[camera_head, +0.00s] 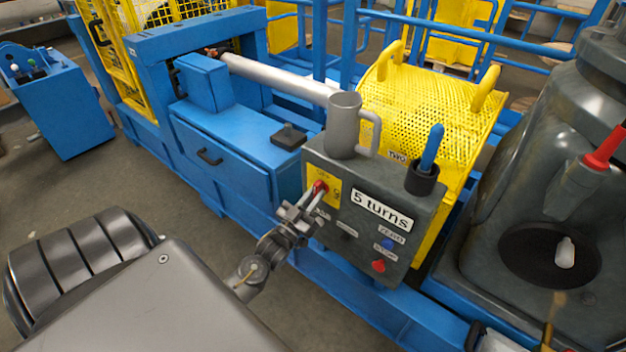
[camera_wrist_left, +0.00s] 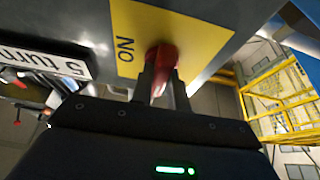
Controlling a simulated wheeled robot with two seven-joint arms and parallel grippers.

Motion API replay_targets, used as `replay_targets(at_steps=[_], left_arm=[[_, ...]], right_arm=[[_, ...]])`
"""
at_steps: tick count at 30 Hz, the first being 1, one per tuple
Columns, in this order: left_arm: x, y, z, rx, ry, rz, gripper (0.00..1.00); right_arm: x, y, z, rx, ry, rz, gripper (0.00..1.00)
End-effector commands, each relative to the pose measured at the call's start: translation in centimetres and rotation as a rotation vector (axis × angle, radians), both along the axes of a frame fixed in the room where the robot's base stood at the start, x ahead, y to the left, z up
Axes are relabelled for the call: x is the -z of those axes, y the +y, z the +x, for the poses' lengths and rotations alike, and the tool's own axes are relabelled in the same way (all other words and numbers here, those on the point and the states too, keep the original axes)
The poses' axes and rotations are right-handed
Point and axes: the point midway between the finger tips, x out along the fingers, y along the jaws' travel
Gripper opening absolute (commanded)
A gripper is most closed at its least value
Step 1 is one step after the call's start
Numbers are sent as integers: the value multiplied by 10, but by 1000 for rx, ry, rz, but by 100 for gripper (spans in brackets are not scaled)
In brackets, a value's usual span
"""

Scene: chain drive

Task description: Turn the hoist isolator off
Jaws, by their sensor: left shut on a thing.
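The hoist isolator is a red rotary handle (camera_head: 319,188) on a yellow plate (camera_head: 329,181) at the left of a grey control box's front. In the left wrist view the red handle (camera_wrist_left: 162,60) stands out from the yellow plate (camera_wrist_left: 200,28), with the word ON readable beside it. My left gripper (camera_head: 312,199) is at the handle, its fingers (camera_wrist_left: 163,84) shut on it from either side. The fingers hide part of the handle, and any OFF marking is not readable. My right gripper cannot be made out in either view.
The grey box (camera_head: 350,200) carries a "5 turns" label (camera_head: 382,210), a blue button (camera_head: 389,243) and a red knob (camera_head: 379,266). A grey mug (camera_head: 343,125) and a black cup with a blue-handled tool (camera_head: 432,150) stand on top. A yellow mesh guard (camera_head: 430,105) is behind.

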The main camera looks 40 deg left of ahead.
Motion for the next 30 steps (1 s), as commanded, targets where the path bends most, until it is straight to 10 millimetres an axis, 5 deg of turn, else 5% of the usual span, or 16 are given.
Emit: replay_targets(at_steps=[6,7,12,23,30], left_arm=[[0,0,0,1,0,-2,0],[0,0,0,1,0,-2,18],[0,0,0,0,0,-1,38],[4,0,-6,0,2,0,38],[21,-1,-46,0,4,-1,38]], right_arm=[[0,0,0,0,-1,0,36],[0,0,0,0,-1,0,36],[0,0,0,0,0,0,36],[1,0,0,0,2,0,36],[-6,10,18,2,-10,10,36]])
